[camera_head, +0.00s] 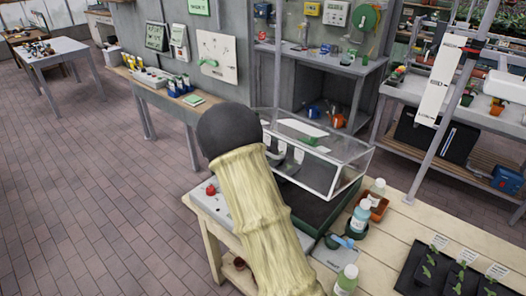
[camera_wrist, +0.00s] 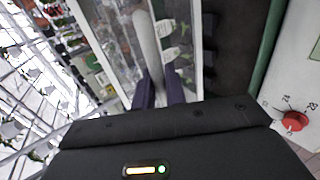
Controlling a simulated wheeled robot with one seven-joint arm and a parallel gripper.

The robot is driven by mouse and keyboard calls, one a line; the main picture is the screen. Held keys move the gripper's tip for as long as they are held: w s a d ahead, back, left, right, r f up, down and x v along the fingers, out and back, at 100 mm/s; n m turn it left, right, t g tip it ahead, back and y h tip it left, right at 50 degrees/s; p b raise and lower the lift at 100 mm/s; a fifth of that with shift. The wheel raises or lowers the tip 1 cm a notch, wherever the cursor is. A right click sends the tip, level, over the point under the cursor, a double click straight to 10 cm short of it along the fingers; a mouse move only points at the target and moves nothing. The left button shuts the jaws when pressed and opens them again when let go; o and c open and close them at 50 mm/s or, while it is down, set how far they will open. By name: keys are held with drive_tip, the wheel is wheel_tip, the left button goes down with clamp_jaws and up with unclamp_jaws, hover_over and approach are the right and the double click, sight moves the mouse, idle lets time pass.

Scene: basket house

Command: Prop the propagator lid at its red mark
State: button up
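The clear propagator lid (camera_head: 350,172) is tilted up over its dark green and black base (camera_head: 318,213) on the wooden bench in the head view. Its right front corner stands clear of the base. In the wrist view, a pale grey bar of the lid (camera_wrist: 147,38) runs between the two dark fingers of my gripper (camera_wrist: 160,76), which look closed on it. In the head view my sleeved arm and its dark wrist hide most of the gripper. A red knob (camera_head: 211,190) is on the white panel left of the base; its dial shows in the wrist view (camera_wrist: 294,121). I cannot make out a red mark on a prop.
Bottles (camera_head: 359,217), small pots and a blue-handled tool (camera_head: 342,241) stand close to the right of the base. A black seedling tray (camera_head: 440,275) with white labels lies at the bench's right. A grey metal shelf (camera_head: 330,60) stands behind.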

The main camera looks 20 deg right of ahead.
drive_tip(key=o, duration=0.3)
drive_tip(key=shift+a, duration=0.15)
drive_tip(key=b+v, duration=0.3)
drive_tip(key=v, duration=1.4)
drive_tip(key=shift+r, duration=0.15)
drive_tip(key=shift+a, duration=0.1)
drive_tip(key=s+a+f+m+y, duration=0.1)
drive_tip(key=s+f+y, duration=0.2)
drive_tip(key=s, duration=0.5)
drive_tip(key=s+a+f+m+g+y, duration=0.1)
drive_tip(key=s+f+y, duration=0.3)
drive_tip(key=s, duration=0.4)
drive_tip(key=s+a+f+m+g+y+p, duration=0.1)
drive_tip(key=s+f+m+y, duration=0.2)
drive_tip(key=s+f, duration=0.2)
drive_tip(key=s, duration=0.3)
drive_tip(key=shift+s+a+f+y, duration=0.25)
drive_tip(key=shift+a+y, duration=0.05)
drive_tip(key=shift+a, duration=0.1)
